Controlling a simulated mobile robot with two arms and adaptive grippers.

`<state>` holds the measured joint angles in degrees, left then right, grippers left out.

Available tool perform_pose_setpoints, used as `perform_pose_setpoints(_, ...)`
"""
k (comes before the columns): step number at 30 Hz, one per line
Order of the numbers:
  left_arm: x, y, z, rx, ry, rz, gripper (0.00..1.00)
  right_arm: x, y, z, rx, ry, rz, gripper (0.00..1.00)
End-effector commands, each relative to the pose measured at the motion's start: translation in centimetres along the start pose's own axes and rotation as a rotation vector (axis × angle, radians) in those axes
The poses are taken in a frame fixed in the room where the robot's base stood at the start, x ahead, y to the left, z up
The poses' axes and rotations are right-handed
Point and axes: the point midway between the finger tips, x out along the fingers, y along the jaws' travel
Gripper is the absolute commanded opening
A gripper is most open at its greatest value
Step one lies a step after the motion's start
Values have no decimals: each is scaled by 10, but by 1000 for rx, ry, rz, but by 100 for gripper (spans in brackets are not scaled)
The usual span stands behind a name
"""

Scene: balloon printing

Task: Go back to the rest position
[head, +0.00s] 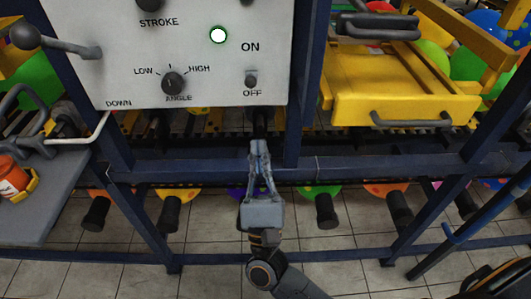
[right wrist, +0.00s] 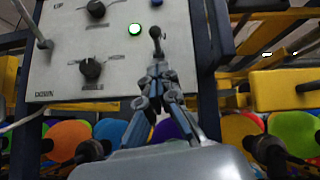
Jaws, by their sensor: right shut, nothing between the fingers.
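My right gripper (head: 259,148) is shut and empty. In the head view it points up, with its fingertips just below the lower edge of the white control panel (head: 200,88). In the right wrist view the closed fingertips (right wrist: 158,72) appear just below the on/off switch (right wrist: 156,38). The switch (head: 251,78) sits between the ON and OFF labels, and the fingers look apart from it in the head view. A round lamp (head: 218,35) with a green rim glows on the panel. My left gripper is not in view.
An angle knob (head: 173,82) and a ball-ended lever (head: 25,36) are on the panel. A yellow tray (head: 400,95) is at right. A grey shelf (head: 40,205) with an orange bottle (head: 14,177) is at left. Blue frame bars (head: 340,168) and several balloons are close to my gripper.

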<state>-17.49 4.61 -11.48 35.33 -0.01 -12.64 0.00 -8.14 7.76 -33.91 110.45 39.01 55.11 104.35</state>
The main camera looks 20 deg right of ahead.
Motion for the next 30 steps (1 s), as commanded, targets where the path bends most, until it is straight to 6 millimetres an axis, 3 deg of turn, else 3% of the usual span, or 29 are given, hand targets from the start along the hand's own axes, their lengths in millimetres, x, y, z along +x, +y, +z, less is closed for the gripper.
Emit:
perform_pose_setpoints(20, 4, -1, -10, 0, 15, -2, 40, -4, 4, -4, -15, 3, 9, 0)
perform_pose_setpoints(23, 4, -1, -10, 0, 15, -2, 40, -14, 19, -22, -116, 24, 75, 0)
perform_pose_setpoints(26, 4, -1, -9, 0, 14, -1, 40, -40, 45, -60, -331, 60, 217, 0)
perform_pose_setpoints(30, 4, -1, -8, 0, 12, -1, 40, -104, 82, -135, -712, 99, 509, 0)
